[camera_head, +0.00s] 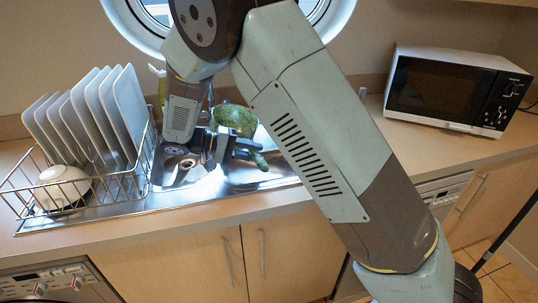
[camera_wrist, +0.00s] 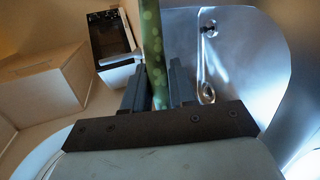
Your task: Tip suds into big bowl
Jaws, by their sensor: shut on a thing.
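My gripper (camera_head: 222,148) is over the sink and shut on a green, pale-spotted thing (camera_head: 234,118). In the wrist view the green thing (camera_wrist: 152,45) stands as a narrow strip between the two fingers (camera_wrist: 156,90). Its full shape is unclear, partly hidden by the gripper. A white bowl (camera_head: 62,187) sits in the dish rack at the left; I cannot tell whether it is the big bowl. No suds are visible, and the inside of the green thing does not show.
The metal sink (camera_head: 186,172) lies below my gripper. A wire rack (camera_head: 134,184) with several upright plates (camera_head: 128,108) stands left. A microwave (camera_head: 450,88) stands on the right counter. A porthole (camera_head: 338,12) is behind. The wrist view shows a brown box (camera_wrist: 40,85).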

